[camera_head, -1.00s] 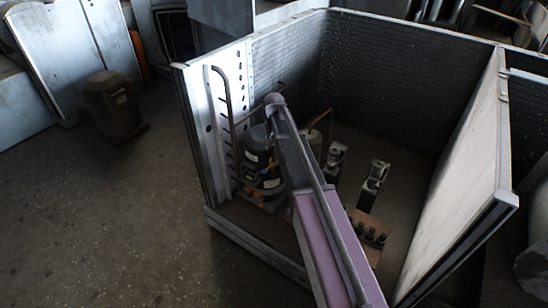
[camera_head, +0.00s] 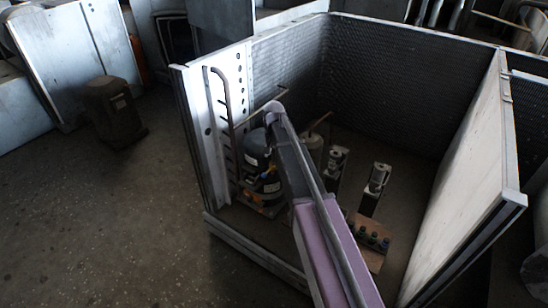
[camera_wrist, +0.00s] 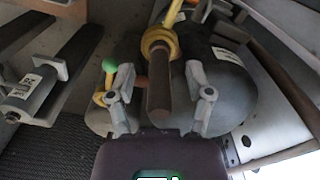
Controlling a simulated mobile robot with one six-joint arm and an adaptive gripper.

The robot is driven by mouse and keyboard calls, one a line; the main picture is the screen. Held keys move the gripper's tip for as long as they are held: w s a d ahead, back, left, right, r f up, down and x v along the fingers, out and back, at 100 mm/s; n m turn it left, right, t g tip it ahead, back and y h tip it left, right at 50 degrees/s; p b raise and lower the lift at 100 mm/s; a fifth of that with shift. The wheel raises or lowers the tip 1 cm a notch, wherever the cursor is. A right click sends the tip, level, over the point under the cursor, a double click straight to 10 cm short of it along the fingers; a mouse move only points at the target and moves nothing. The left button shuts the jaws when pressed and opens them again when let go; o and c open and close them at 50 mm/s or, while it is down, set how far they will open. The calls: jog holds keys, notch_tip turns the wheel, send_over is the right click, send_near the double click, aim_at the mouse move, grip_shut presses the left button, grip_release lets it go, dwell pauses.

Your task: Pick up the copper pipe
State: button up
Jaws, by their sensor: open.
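In the wrist view a dull brown pipe (camera_wrist: 159,82), seemingly the copper pipe, points toward the camera from a yellow collar (camera_wrist: 158,42) above a dark rounded vessel (camera_wrist: 228,85). My gripper (camera_wrist: 162,88) is open, with one finger on each side of the pipe. A gap shows between the pipe and each finger; the depth between them is hard to judge. In the head view my arm hides the gripper. A dark compressor (camera_head: 256,165) stands left of my arm, with thin pipes above it.
A metal housing encloses the work area, with a perforated left panel (camera_head: 222,75), mesh back walls (camera_head: 400,70) and a pale right panel (camera_head: 470,165). Small grey parts (camera_head: 377,178) and a block with dark knobs (camera_head: 371,238) sit on its floor. A green ball (camera_wrist: 109,64) is near the left finger.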

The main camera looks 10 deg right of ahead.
grip_shut()
jog(key=shift+r, duration=0.15)
notch_tip(320, 180, up, 4)
jog(key=p, duration=0.4)
jog(key=shift+f, duration=0.2)
jog(key=s+r+p, duration=0.1)
jog(key=s, duration=1.5)
jog(key=shift+d, duration=0.15)
